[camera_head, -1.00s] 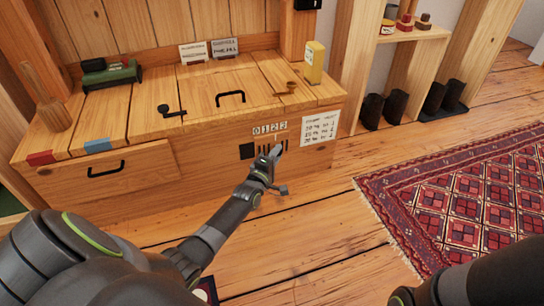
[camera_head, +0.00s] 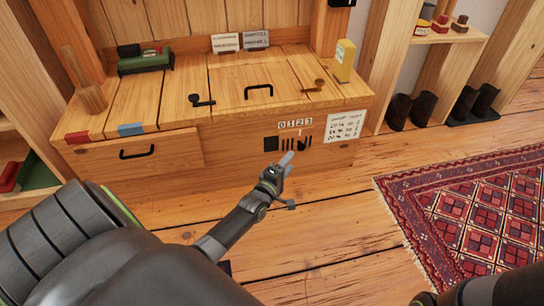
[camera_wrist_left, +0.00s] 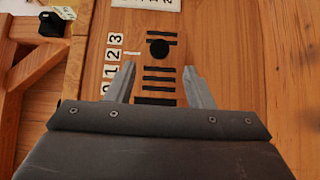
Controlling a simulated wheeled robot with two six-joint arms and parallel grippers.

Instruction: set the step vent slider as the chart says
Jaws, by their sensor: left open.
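The step vent (camera_head: 271,144) is a row of dark slots low on the front of a wooden box bench. Number tiles 0, 1, 2, 3 (camera_head: 295,123) sit above it. In the left wrist view the slider's round black knob (camera_wrist_left: 159,48) lies over the slots, with a small white mark (camera_wrist_left: 132,53) beside tile 2. My left gripper (camera_head: 288,158) is open in front of the vent; its fingertips (camera_wrist_left: 159,68) show either side of the slots, with the knob just beyond them. I cannot tell whether they touch anything. The chart (camera_head: 344,127) is right of the vent; its small lines are unreadable.
The bench's drawer (camera_head: 137,153) is left of the vent. On the lid are a black handle (camera_head: 258,88), a yellow container (camera_head: 343,62) and a green device (camera_head: 146,62). Boots (camera_head: 411,111) and a red rug (camera_head: 470,205) are on the right. Floor before the bench is clear.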

